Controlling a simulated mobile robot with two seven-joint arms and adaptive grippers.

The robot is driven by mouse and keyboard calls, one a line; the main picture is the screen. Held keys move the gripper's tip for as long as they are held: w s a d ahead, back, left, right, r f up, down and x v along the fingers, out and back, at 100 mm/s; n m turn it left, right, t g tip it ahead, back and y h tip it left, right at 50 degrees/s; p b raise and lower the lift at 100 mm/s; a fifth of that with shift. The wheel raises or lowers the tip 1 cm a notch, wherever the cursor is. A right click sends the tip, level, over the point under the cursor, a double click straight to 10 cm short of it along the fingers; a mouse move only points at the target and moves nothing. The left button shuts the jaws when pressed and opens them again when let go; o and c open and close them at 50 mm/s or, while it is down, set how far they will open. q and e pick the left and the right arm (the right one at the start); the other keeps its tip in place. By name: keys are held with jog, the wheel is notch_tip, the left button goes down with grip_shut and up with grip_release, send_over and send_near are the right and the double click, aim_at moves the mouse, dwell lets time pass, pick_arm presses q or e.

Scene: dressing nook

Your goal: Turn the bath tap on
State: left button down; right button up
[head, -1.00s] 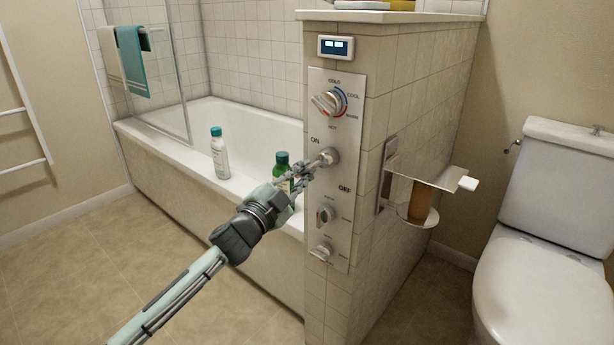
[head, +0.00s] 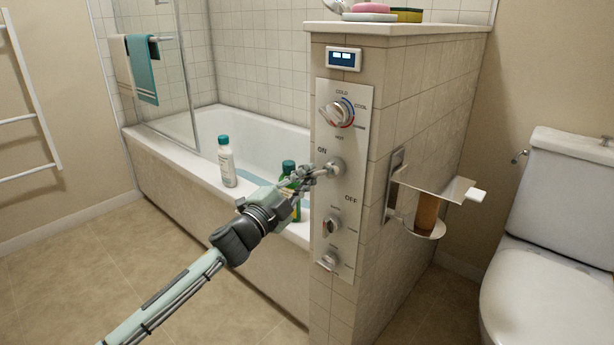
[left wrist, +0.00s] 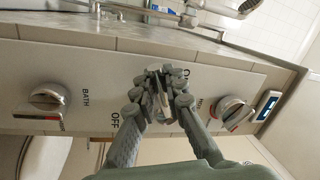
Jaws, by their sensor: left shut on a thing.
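The tap lever (head: 335,167) sticks out of the pale control panel (head: 350,110) on the tiled half-wall, between the words ON and OFF. My left gripper (head: 309,176) is shut on this lever and points it leftward, near ON. In the left wrist view the gripper (left wrist: 162,95) closes around the lever, and its fingers hide most of it. The bath (head: 215,118) stands behind, with bluish water (head: 254,178) showing inside. My right gripper is not in view.
A temperature knob (head: 335,114) is above the lever; two smaller knobs are below. A white bottle (head: 227,164) and a green bottle (head: 289,171) stand on the bath rim near my gripper. A paper holder (head: 436,186) juts from the half-wall; a toilet (head: 560,230) is at right.

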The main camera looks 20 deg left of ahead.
pick_arm(q)
jog(key=c, duration=1.7)
grip_release()
jog(key=shift+c, duration=0.2)
jog(key=shift+o, duration=0.9)
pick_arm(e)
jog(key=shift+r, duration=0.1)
pick_arm(q)
jog(key=v, duration=1.2)
